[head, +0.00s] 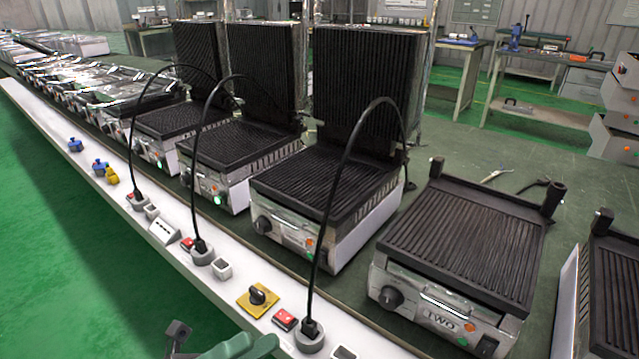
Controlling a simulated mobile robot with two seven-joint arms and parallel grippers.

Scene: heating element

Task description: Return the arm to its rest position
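My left gripper (222,346) shows only in part at the bottom edge of the head view, as grey-green pieces low in front of the white rail. Its fingertips are not clear, so I cannot tell whether it is open or shut. No held object shows. My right gripper is out of view. Contact grills with raised ribbed lids stand in a row; the nearest of these (325,190) has a black cable arching to a plug (309,338) on the rail.
The white rail (215,281) carries sockets, red switches and a yellow-plated knob (258,298), close to my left gripper. Another grill (612,290) stands at the right edge. Pliers (495,175) lie on the green bench behind. Green floor (60,230) is clear at left.

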